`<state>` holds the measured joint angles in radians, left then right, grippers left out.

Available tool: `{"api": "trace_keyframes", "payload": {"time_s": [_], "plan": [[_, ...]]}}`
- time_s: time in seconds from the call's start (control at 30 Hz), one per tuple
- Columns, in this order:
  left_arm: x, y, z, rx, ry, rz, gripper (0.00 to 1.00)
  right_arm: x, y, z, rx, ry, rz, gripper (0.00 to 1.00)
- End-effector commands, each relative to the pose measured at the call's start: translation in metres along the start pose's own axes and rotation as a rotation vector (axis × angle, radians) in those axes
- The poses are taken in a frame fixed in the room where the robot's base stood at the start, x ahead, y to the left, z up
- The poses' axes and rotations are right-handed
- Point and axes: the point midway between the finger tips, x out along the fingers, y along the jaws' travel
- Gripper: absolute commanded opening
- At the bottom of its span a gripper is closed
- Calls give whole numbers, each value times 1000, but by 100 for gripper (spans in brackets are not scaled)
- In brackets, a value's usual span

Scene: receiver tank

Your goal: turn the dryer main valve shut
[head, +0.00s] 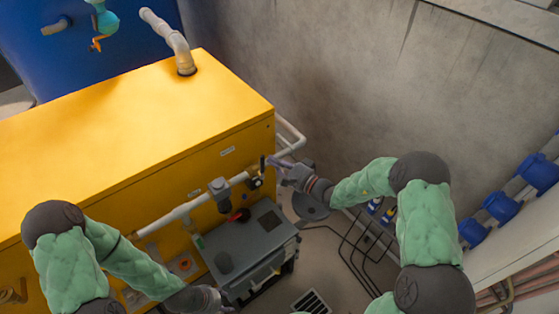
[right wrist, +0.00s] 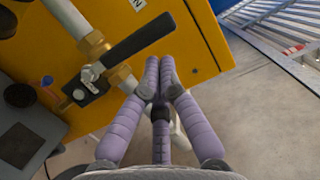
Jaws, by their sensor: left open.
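The dryer is a big yellow cabinet (head: 130,120) with a pale pipe (head: 185,208) along its side. On this pipe is a valve (right wrist: 92,76) with a black lever (right wrist: 140,40); the lever also shows in the head view (head: 262,164). The lever lies roughly across the pipe. My right gripper (head: 274,162) is beside the valve. In the right wrist view its purple fingertips (right wrist: 159,66) are drawn together just below the lever, with nothing seen between them. My left gripper (head: 208,300) is low at the bottom of the head view, open, its fingers mostly hidden.
A grey box (head: 258,240) stands below the pipe, between my arms. A red handle (head: 240,215) sits near it. A concrete wall (head: 340,80) is behind. Blue fittings (head: 500,206) line the right side. Black wire racks (head: 362,245) and a floor grate (head: 312,302) lie right of the box.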

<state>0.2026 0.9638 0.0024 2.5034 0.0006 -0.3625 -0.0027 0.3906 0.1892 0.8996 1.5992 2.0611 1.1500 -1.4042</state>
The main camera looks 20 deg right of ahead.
Motion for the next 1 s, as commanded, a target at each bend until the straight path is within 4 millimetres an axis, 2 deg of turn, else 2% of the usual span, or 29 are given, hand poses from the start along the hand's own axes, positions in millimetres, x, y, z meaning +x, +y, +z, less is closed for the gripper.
{"api": "trace_keyframes", "payload": {"time_s": [0.27, 0.5, 0.77, 0.87, 1.0], "plan": [[0, 0, 0, 0, 0, 0, 50, 0, 0, 0, -1, 0, 0, 0], [3, -1, 0, 0, 0, 0, 50, 4, -2, 15, -2, -2, -1, 0], [2, -1, 0, 0, 0, 0, 50, 4, -2, 16, 0, -4, 0, 0], [3, -1, 0, 0, 0, 0, 50, 4, -2, 14, 0, -4, -1, 0], [9, -3, 0, 0, 0, 0, 50, 2, -1, 1, -3, -2, -1, 0]]}}
